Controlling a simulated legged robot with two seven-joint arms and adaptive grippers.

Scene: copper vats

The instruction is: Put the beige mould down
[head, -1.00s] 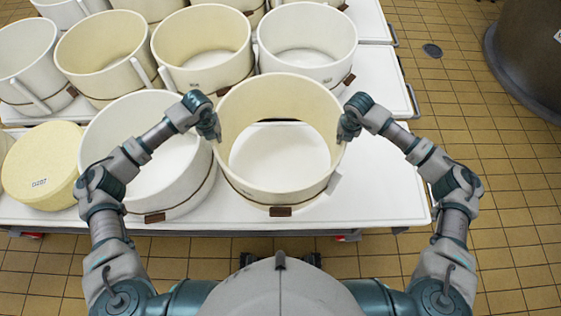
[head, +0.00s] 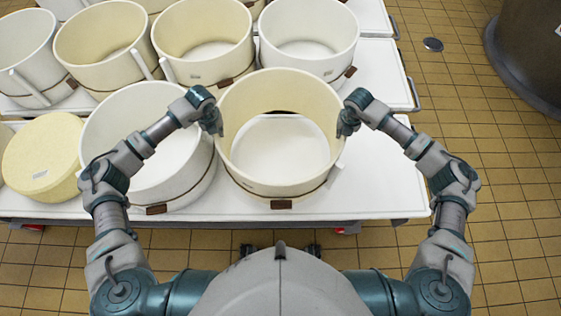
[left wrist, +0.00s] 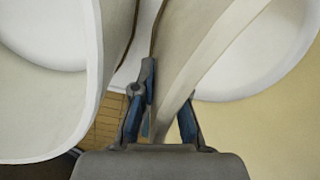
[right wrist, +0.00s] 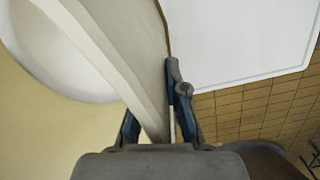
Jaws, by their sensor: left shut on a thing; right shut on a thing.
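The beige mould (head: 280,90) is a round, open-topped ring with a dark band and a brown tag low on its front. It is upright over the front white table (head: 385,190), between my two arms. My left gripper (head: 215,125) is shut on its left wall, and the wall shows between the fingers in the left wrist view (left wrist: 188,65). My right gripper (head: 345,125) is shut on its right wall, seen also in the right wrist view (right wrist: 115,60). White surface shows through the mould. I cannot tell whether its bottom edge touches the table.
A white mould (head: 155,185) stands close on the left, with a yellow round block (head: 42,160) beyond it. Several cream and white moulds, including one behind (head: 308,40), fill the back tables. The front table is clear to the right. A dark vat (head: 530,50) stands far right.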

